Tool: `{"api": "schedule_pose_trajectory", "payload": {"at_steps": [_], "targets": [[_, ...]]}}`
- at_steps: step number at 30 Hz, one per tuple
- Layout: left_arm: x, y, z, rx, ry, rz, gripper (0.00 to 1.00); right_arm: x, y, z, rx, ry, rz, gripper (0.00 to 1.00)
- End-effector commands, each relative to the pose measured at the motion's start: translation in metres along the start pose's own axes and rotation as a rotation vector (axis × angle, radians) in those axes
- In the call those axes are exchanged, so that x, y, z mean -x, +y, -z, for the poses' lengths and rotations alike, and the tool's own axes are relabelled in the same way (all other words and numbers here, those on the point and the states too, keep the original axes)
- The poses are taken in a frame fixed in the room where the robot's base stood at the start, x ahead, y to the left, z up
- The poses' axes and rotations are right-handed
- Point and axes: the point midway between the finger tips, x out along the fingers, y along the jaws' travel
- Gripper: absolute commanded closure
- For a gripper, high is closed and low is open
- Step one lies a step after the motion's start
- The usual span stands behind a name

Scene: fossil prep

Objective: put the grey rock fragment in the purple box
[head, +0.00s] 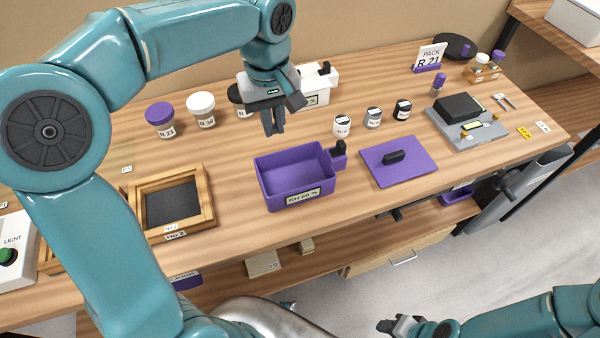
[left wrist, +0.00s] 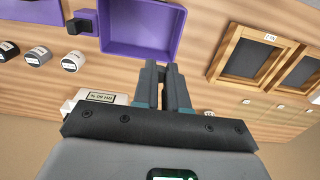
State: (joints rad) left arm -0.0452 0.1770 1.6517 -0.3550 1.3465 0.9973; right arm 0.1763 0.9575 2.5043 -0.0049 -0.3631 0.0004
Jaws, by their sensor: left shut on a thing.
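The purple box (head: 285,162) stands open on the bench, with a label on its front and a small purple block with a black knob at its right. Its visible inside looks empty. It also shows at the top of the left wrist view (left wrist: 142,28). My left gripper (head: 274,130) is above the bench, behind and left of the box, pointing down. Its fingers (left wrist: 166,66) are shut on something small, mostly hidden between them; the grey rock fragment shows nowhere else. My right gripper (head: 398,326) is low at the front, off the bench; its jaws are unclear.
A purple lid (head: 415,167) with a black handle lies right of the box. A wooden-framed tray (head: 207,190) is on the left. Several jars, including a purple-lidded one (head: 160,118), stand behind. A grey scale-like device (head: 465,128) is at the right.

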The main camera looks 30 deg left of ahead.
Motion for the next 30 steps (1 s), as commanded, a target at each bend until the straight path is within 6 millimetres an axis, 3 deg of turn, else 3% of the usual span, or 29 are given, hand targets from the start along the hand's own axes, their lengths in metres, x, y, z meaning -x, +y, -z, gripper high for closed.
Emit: {"api": "schedule_pose_trajectory", "payload": {"at_steps": [4,16,30], "targets": [[-0.021,-0.006,-0.003,0.012,-0.004,0.005,1.0,-0.004,0.001,0.0,0.0,-0.001,0.0,0.57],[-0.133,-0.009,-0.006,0.008,-0.005,0.005,1.0,-0.013,0.005,0.0,0.0,-0.001,0.0,0.57],[-0.195,-0.005,-0.002,0.008,-0.003,0.003,1.0,-0.017,0.006,0.0,0.0,-0.001,0.0,0.57]]}}
